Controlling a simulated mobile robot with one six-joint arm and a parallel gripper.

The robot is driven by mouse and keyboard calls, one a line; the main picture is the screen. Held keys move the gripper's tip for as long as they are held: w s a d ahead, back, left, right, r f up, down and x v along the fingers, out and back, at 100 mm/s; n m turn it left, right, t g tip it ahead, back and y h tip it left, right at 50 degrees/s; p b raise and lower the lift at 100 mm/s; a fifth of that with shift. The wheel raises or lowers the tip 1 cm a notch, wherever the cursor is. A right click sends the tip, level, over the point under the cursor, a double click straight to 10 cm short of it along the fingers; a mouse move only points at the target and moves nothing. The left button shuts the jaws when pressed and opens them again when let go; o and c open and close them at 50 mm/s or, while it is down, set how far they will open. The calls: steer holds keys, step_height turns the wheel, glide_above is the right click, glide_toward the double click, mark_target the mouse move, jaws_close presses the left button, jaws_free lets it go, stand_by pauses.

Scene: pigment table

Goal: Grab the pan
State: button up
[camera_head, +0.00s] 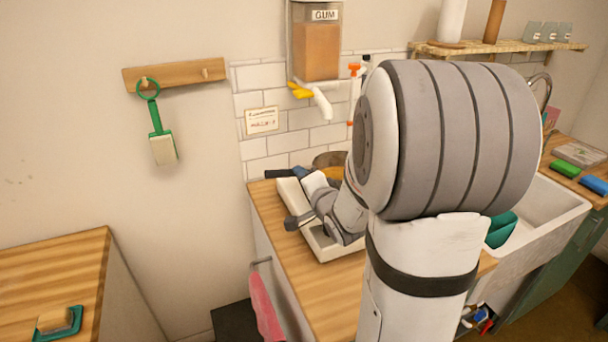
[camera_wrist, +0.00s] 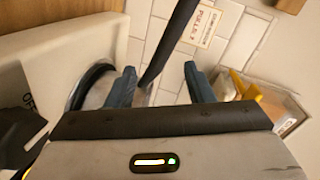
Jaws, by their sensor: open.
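The pan shows in the wrist view as a round metal body with a dark rim (camera_wrist: 93,80), at the left, partly hidden by my gripper. Its long dark handle (camera_wrist: 172,40) runs up between my fingers. My gripper (camera_wrist: 160,84) is open, with one blue-grey finger on each side of the handle. The handle appears nearer the left finger; I cannot tell whether it touches. In the head view, the dark handle (camera_head: 277,174) sticks out to the left over the counter, and my arm hides most of the pan.
A white tray-like unit (camera_head: 324,251) lies on the wooden counter (camera_head: 268,205); its side reads "OFF" in the wrist view. A gum dispenser (camera_head: 316,50) with a yellow lever hangs on the tiled wall. A sink (camera_head: 548,205) is at the right.

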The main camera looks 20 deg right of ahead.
steer(key=shift+w+d+f+m+t+y+b, duration=0.2)
steer(key=shift+f+m+t+y+b, duration=0.1)
steer(key=shift+f+m+t+y, duration=0.2)
steer(key=shift+w+d+f+m+t+y+b, duration=0.15)
steer(key=shift+f+m+t+y+b, duration=0.15)
steer(key=shift+m+t, duration=0.25)
steer(key=shift+w, duration=0.2)
steer(key=w+p, duration=0.1)
steer(key=w, duration=0.6)
steer(key=shift+w+r+p, duration=0.1)
steer(key=shift+w+p, duration=0.1)
steer(key=shift+p, duration=0.2)
jaws_close()
